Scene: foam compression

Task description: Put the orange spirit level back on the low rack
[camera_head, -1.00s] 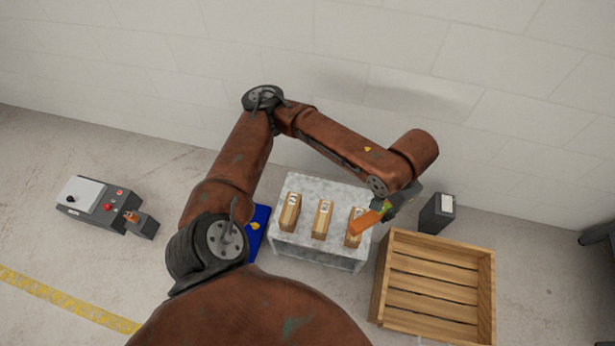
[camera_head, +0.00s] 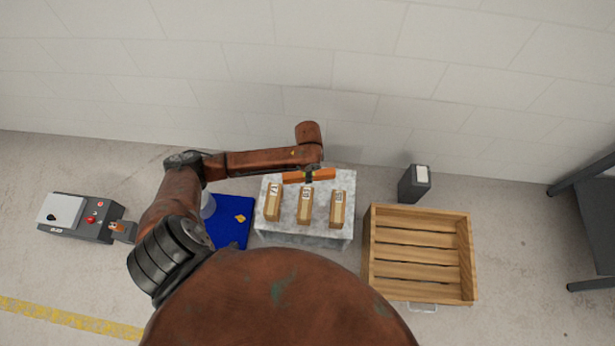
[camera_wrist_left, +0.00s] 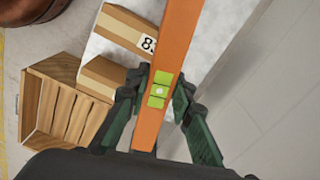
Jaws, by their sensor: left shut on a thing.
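The orange spirit level (camera_head: 324,174) runs left to right over the back edge of the pale stone-like block, and its middle is hidden by my arm. My left gripper (camera_head: 308,177) is shut on its middle. In the left wrist view the orange level (camera_wrist_left: 176,45), with green vial windows, lies between the dark fingers of my left gripper (camera_wrist_left: 157,98). I cannot tell if the level touches the block. A dark rack-like frame (camera_head: 590,195) stands at the right edge, partly cut off; I cannot tell if it is the low rack. My right gripper is not in view.
A slatted wooden crate (camera_head: 420,252) and a small dark bin (camera_head: 414,184) stand to the right. A blue mat (camera_head: 232,222) and a control box (camera_head: 75,218) are at left.

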